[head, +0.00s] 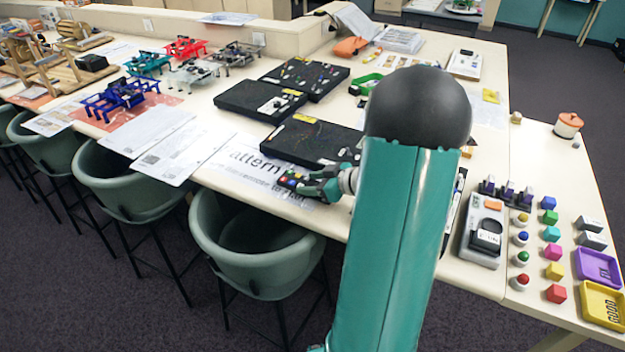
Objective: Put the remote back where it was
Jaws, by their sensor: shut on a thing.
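The remote (290,179) is a small dark block with coloured buttons, in the middle of the head view. It is at the tips of my gripper (307,187), which is teal and dark and shut on it. The remote is over or on a white printed sheet (238,172) with large letters reading "attern" at the table's front edge. I cannot tell whether it touches the sheet. My teal arm with its dark round joint hides part of the table to the right of the gripper.
A black board (311,141) lies just behind the gripper, with more black boards (262,101) beyond. Green chairs (256,240) stand along the front edge. To the right are a grey device (484,232), coloured cubes (552,252), a purple tray (597,266) and a yellow tray (603,304).

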